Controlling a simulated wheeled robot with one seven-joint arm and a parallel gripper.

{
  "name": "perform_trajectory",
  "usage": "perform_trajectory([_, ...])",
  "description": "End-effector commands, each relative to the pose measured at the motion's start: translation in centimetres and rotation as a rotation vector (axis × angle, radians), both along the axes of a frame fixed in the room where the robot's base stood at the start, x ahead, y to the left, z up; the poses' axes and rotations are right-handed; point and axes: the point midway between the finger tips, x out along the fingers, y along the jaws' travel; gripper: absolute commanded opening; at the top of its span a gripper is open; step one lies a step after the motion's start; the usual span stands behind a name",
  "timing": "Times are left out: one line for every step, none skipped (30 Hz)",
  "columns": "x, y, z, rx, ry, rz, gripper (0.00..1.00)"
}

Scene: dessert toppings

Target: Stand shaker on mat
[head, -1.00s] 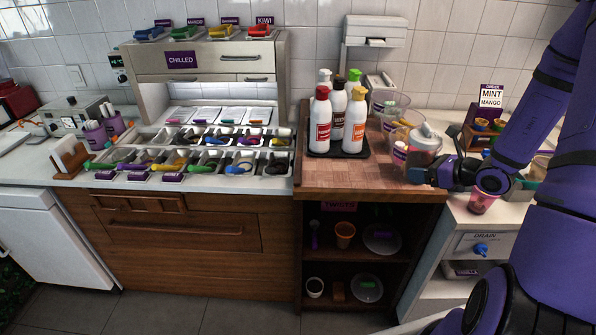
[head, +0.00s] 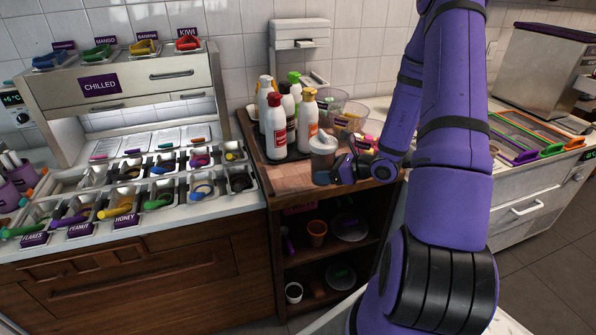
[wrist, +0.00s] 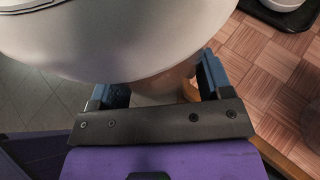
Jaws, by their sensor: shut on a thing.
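The shaker (head: 322,158), a cup with a pale grey lid, is upright near the front right edge of the wooden counter. My gripper (head: 336,172) is shut on it from the right. In the wrist view the shaker's lid (wrist: 130,35) fills the upper left and the blue fingers flank its body; its lower part is mostly hidden. I cannot tell whether its base touches the counter.
Clear bowls (head: 352,115) are behind right. Bare wooden counter (head: 288,178) lies left of the shaker. Open shelves are below; topping trays (head: 125,205) are at left.

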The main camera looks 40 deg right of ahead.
Motion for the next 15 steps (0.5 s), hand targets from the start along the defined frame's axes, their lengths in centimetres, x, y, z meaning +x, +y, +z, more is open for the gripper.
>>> perform_trajectory([1.2,0.3,-0.1,-0.001,-0.001,0.005,0.39])
perform_trajectory([1.9,0.4,-0.2,0.0,-0.001,0.004,0.39])
perform_trajectory([2.8,0.7,-0.3,0.001,-0.002,0.003,0.39])
perform_trajectory([3.5,0.8,-0.3,0.0,-0.001,0.004,0.39])
perform_trajectory([4.1,0.9,-0.4,-0.001,-0.002,0.004,0.39])
perform_trajectory([5.0,1.1,-0.5,0.0,-0.002,0.003,0.39])
perform_trajectory([5.6,1.2,-0.5,0.0,-0.002,0.003,0.39])
perform_trajectory([6.2,1.3,-0.6,0.001,-0.001,0.003,0.39])
perform_trajectory([6.9,1.4,-0.7,0.0,-0.001,0.002,0.39])
perform_trajectory([7.3,1.5,-0.7,0.001,0.0,0.002,0.39])
perform_trajectory([7.7,1.6,-0.7,0.001,0.0,0.002,0.39])
perform_trajectory([8.2,1.7,-0.8,0.0,0.0,0.001,0.39])
perform_trajectory([8.4,1.7,-0.8,0.0,0.0,0.001,0.39])
perform_trajectory([8.7,1.7,-0.8,0.0,0.0,0.001,0.39])
perform_trajectory([8.8,1.8,-0.8,0.0,0.0,0.001,0.39])
